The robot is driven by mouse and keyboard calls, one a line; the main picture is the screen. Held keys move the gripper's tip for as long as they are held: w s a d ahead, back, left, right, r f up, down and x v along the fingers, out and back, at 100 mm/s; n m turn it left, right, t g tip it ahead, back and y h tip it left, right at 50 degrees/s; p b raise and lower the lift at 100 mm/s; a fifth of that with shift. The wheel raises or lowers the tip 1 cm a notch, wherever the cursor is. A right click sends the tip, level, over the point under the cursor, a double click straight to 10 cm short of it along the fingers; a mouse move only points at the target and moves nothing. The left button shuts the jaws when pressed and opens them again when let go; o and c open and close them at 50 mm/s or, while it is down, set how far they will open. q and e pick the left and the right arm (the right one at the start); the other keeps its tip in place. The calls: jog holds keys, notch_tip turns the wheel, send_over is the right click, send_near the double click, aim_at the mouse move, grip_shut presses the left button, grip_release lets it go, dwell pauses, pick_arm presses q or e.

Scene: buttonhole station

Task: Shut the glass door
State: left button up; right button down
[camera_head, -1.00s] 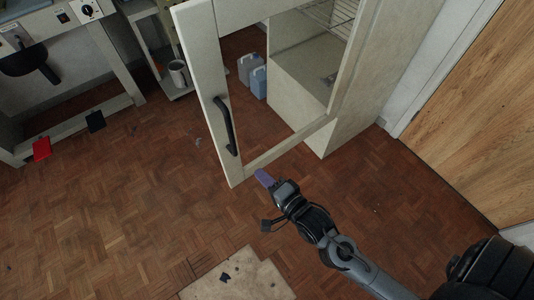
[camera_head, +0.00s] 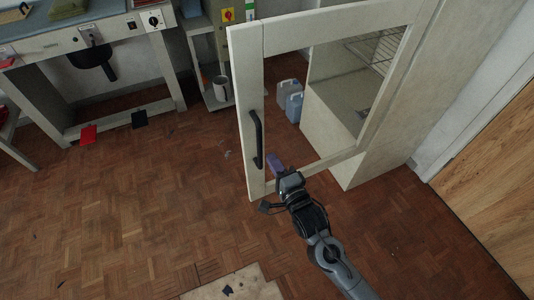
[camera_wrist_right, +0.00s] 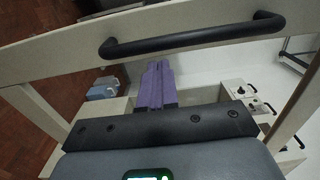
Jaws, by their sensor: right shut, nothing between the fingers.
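The glass door (camera_head: 246,143) has a pale frame and stands open from its cabinet (camera_head: 384,150). Its black bar handle (camera_head: 257,139) is on the stile at the door's free side; it also crosses the top of the right wrist view (camera_wrist_right: 190,38). My right gripper (camera_head: 274,163) is shut and empty, its purple fingers (camera_wrist_right: 157,75) pressed together. In the head view they overlap the lower part of the door, just right of the handle's lower end. I cannot tell whether they touch the door. My left gripper is not in view.
Blue-grey canisters (camera_head: 293,105) stand on the floor behind the door. A workbench (camera_head: 105,35) is at the upper left. A wooden door (camera_head: 490,180) is at the right. A pale floor patch (camera_head: 240,285) lies at the bottom. The parquet left of the door is mostly clear.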

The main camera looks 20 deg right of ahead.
aim_at(267, 151)
jog(key=w+b, duration=0.1)
jog(key=w, duration=0.3)
jog(key=shift+w+a+b, duration=0.15)
jog(key=shift+w+b, duration=0.2)
jog(key=shift+w, duration=0.05)
